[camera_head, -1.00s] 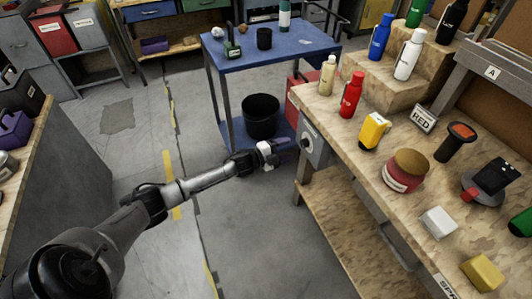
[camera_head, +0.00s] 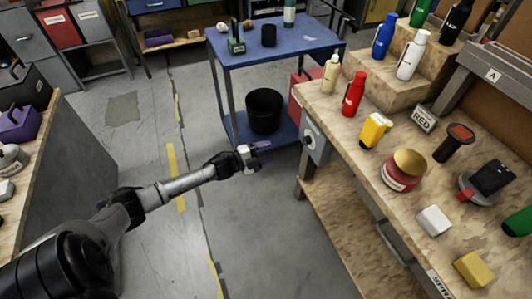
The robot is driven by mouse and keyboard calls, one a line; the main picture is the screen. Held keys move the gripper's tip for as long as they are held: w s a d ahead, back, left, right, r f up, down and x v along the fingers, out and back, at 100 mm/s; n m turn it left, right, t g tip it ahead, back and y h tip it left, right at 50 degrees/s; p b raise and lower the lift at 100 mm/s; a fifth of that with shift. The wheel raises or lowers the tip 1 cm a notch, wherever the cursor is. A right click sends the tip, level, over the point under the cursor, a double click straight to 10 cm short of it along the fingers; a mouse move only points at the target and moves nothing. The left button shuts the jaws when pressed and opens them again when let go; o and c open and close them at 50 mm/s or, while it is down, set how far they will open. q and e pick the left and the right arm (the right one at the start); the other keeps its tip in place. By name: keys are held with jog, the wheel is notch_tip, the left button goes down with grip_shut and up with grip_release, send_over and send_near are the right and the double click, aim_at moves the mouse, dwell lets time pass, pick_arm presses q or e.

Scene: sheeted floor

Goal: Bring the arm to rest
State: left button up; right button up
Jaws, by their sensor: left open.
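My left arm (camera_head: 180,186) reaches in from the lower left over the grey floor. My right gripper is not in view.
The workbench at the right holds a red bottle (camera_head: 353,95), a yellow bottle (camera_head: 375,131), a jar (camera_head: 404,169) and a white block (camera_head: 434,221). The blue cart (camera_head: 285,45) carries a black bin (camera_head: 264,111) on its lower shelf. Open floor (camera_head: 245,235) lies below the gripper.

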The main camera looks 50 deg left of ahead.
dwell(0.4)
pick_arm(q)
jog(key=a+f+n+g+y, duration=0.3)
jog(key=a+f+n+y, duration=0.1)
jog(key=a+n+y, duration=0.25)
jog(key=s+d+r+n+g+p, duration=0.3)
jog(key=s+d+r+g+p, duration=0.15)
jog(key=s+d, duration=0.6)
jog(key=s+d+r+n+g+h+p, duration=0.1)
jog(key=s+d+r+n+g+p, duration=0.3)
jog(key=s+d, duration=0.65)
jog(key=s+d+r+n+g+p, duration=0.2)
jog(key=s+d+r+p, duration=0.4)
jog(key=s+d, duration=0.45)
notch_tip(320, 180, up, 37)
jog(key=p, duration=3.7)
jog(key=shift+a, duration=0.45)
jog(key=shift+f+m, duration=0.1)
jog(key=shift+m, duration=0.15)
